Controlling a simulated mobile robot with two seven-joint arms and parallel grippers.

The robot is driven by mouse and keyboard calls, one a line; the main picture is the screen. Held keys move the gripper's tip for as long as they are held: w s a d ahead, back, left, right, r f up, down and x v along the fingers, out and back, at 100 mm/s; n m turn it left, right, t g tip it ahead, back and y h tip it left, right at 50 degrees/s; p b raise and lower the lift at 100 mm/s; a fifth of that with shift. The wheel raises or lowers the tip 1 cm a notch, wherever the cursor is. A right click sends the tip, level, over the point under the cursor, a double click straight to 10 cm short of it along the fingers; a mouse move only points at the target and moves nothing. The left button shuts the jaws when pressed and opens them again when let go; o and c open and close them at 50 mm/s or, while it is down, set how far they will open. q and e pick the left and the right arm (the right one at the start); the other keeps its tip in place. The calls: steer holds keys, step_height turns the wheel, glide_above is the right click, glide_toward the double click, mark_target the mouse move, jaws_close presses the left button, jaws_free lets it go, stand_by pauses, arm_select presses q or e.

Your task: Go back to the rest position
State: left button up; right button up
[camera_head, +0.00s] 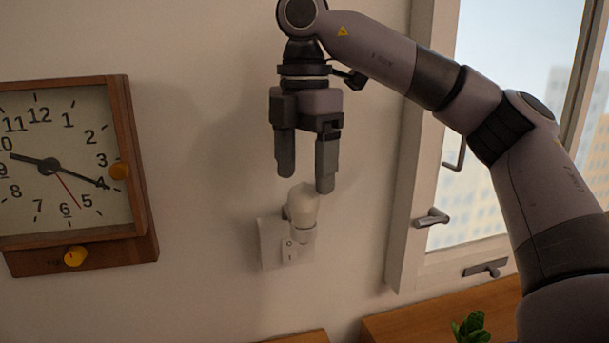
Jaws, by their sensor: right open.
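My right gripper (307,180) is near the upper middle of the head view, pointing down. Its two dark fingers are apart, with nothing held between them. Just below the fingertips is a pale, rounded bulb-like object (302,208) on the wall plate. The right fingertip overlaps the top of this object in the picture; I cannot tell whether they touch. My right arm comes in from the lower right. My left gripper is not in view.
A white wall plate (268,246) carries a switch (289,251). A wooden clock (128,160) with yellow knobs hangs at the left. A window frame (412,180) with handles stands at the right. A wooden surface (420,322) and a green plant (470,328) are below.

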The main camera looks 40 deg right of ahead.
steer(key=shift+r, duration=2.3)
